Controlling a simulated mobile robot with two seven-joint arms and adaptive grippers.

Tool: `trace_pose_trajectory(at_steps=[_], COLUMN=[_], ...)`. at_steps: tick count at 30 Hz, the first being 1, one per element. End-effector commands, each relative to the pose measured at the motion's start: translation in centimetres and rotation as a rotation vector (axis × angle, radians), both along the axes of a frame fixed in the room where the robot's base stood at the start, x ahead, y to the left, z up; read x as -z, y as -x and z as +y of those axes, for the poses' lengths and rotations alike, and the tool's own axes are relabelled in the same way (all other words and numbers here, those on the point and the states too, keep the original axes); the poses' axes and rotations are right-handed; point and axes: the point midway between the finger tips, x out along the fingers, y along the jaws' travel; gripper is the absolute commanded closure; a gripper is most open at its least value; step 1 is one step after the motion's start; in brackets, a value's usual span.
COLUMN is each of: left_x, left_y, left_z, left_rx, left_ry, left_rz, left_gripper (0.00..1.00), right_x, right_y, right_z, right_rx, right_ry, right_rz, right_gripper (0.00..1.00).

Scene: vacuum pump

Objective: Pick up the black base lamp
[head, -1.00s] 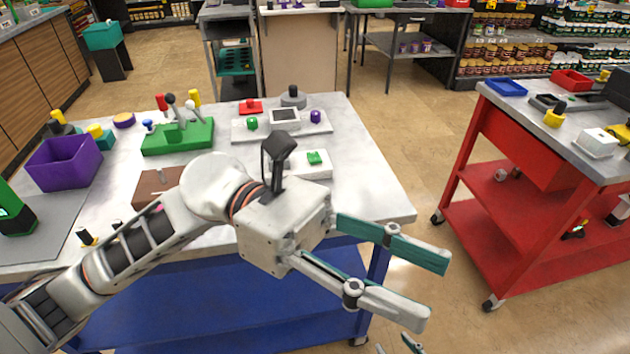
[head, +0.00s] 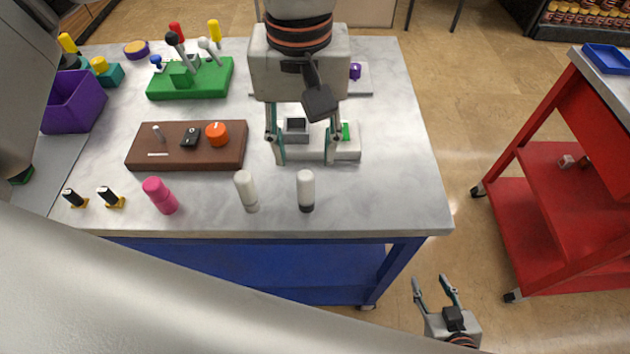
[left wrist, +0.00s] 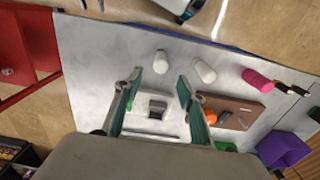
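The black base lamp (head: 306,189) is a white rounded cylinder with a black base, standing upright near the table's front edge. A similar white lamp (head: 246,190) stands to its left, and a pink one (head: 160,195) further left. My left gripper (head: 304,158) is open and empty, pointing down over the white device behind the black base lamp. In the left wrist view the lamp (left wrist: 160,62) shows just beyond the gap between the fingertips (left wrist: 159,78), apart from them; its base is hard to see there. My right gripper (head: 437,283) is open and empty, low beyond the table's front-right corner.
The white device (head: 347,152) with a green button lies under my left gripper. A brown board (head: 135,158) with an orange knob lies to the left, and a green block (head: 215,90) behind it. The table (head: 400,190) is clear right of the lamp. A red cart (head: 520,220) stands right.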

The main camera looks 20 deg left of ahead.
Motion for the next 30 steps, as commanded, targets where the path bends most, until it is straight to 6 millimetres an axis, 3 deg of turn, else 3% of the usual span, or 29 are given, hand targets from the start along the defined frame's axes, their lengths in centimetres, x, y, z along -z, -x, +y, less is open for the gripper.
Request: trace_pose_trajectory(at_steps=[18,28,29,30], left_x=[6.7,7.5,7.5,7.5], left_y=[0.4,0.3,0.3,0.3], left_z=[-0.1,-0.1,-0.1,-0.1], left_rx=[0.0,0.0,0.0,0.0], left_ry=[0.002,0.003,0.003,0.003], left_rz=[0.009,0.005,0.005,0.005], left_gripper=[0.6,0.6,0.63,0.73], right_x=[-0.7,-0.8,-0.8,-0.8], right_y=[0.2,0.1,0.1,0.0], right_z=[0.0,0.0,0.0,0.0], right_rx=[0.0,0.0,0.0,0.0], right_ry=[0.0,0.0,0.0,0.0], right_rz=[0.003,0.0,0.0,0.0], right_gripper=[0.6,0.6,0.6,0.6])
